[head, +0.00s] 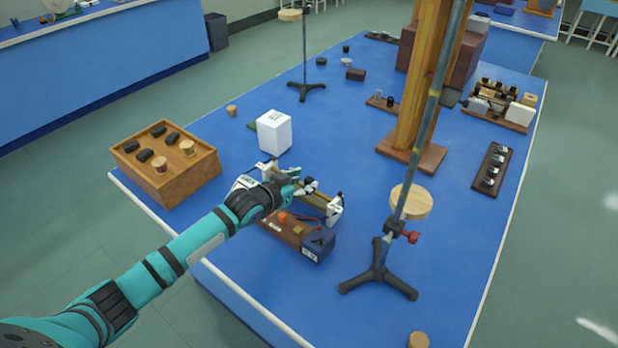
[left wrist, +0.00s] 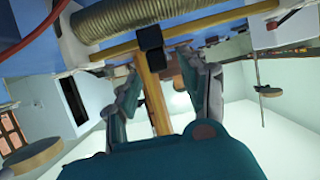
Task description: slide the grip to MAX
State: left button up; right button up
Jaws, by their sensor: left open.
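The sliding rheostat stands near the left front of the blue bench, with a white end plate (head: 335,209) at its right end. In the left wrist view its wound coil (left wrist: 150,18) and a brass rod (left wrist: 205,22) run across the top. The black grip (left wrist: 150,40) sits on the rod. My left gripper (head: 304,187) is over the rheostat and covers part of it. In the left wrist view my left gripper (left wrist: 158,68) has its fingers apart, one on each side of the grip; contact cannot be told. No MAX mark is legible. My right gripper is out of view.
A wooden box with a battery base (head: 300,232) lies just in front of the rheostat. A white block (head: 274,132) stands behind it. A wooden tray (head: 172,185) is at left. A clamp stand (head: 379,268) stands at right, with a wooden disc (head: 411,202) beside its rod.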

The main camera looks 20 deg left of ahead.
aim_at(308, 179)
pick_arm(q)
jog(key=shift+x, duration=1.7)
jog(key=shift+s, duration=0.1)
grip_shut()
